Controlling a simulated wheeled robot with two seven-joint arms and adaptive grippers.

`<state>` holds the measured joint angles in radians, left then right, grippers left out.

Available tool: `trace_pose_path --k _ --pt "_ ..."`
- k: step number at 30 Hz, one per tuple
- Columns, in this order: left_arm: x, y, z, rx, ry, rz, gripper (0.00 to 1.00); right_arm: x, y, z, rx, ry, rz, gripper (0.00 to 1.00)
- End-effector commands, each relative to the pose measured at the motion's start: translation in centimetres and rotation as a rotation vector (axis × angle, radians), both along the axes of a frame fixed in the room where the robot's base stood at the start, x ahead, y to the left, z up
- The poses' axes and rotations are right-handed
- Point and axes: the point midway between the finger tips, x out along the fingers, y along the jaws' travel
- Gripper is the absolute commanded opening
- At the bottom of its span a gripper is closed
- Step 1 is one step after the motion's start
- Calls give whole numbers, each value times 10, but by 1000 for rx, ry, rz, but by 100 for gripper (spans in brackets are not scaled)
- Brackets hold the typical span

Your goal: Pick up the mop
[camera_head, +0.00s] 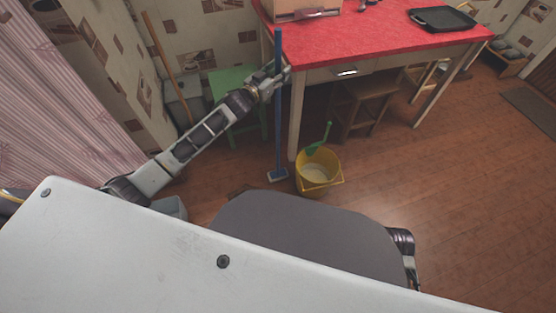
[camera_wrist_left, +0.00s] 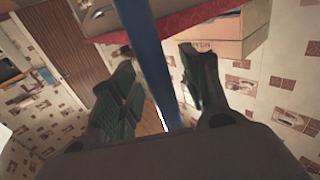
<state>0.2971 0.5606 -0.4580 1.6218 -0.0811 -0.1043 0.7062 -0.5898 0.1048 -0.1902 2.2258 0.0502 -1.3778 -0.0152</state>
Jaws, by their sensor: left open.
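My left gripper (camera_head: 278,78) is at the upper part of the handle. In the left wrist view the blue handle (camera_wrist_left: 152,62) passes between the two dark fingers of my left gripper (camera_wrist_left: 163,85), with gaps on both sides. The gripper is open. My right gripper does not show in the head view.
The red-topped table (camera_head: 370,38) carries a dark tray (camera_head: 442,19). A yellow bucket (camera_head: 334,181) stands right of the mop head. A green stool (camera_head: 233,77) is behind my left arm, and a wooden stool (camera_head: 362,100) is under the table. Floor at the right is clear.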

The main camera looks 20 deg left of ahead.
Motion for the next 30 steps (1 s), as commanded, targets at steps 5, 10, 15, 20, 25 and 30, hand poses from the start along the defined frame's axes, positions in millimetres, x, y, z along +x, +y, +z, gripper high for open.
trace_pose_path --k 5,10,15,20,25,30 --pt "0 0 0 0 0 0 44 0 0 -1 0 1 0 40" --pt "0 0 0 0 0 0 22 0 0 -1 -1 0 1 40" --pt "0 0 0 0 0 0 0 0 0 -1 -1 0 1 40" --pt "0 0 2 -1 -4 -1 0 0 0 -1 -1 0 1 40" --pt "0 0 4 0 -4 -1 0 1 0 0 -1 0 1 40" --pt "0 0 13 -1 -5 -1 0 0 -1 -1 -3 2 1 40"
